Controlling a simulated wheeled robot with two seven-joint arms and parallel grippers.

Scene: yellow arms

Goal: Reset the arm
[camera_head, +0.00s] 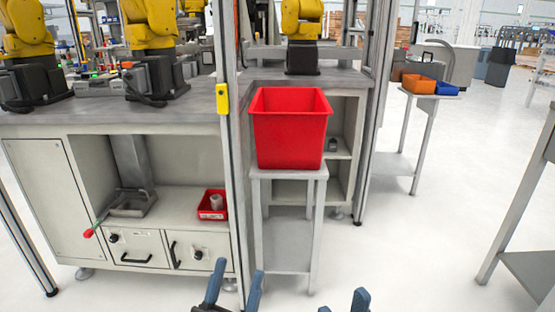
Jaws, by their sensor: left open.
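My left gripper (238,272) shows at the bottom edge, left of centre. Its two blue fingers stand apart with nothing between them. My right gripper (343,302) is mostly cut off by the bottom edge. One blue finger shows, with a small dark tip to its left, so its opening is unclear. No held thing is visible in either. Both grippers show in front of the grey stand (289,174), which carries a red bin (290,128). The arms behind them are out of view.
A grey workbench (120,124) with yellow robot arms (150,22) fills the left. A small red box (212,205) sits on its lower shelf. A metal post (228,130) stands beside the bin. A grey table (520,262) is at the right edge. The white floor (420,240) between is clear.

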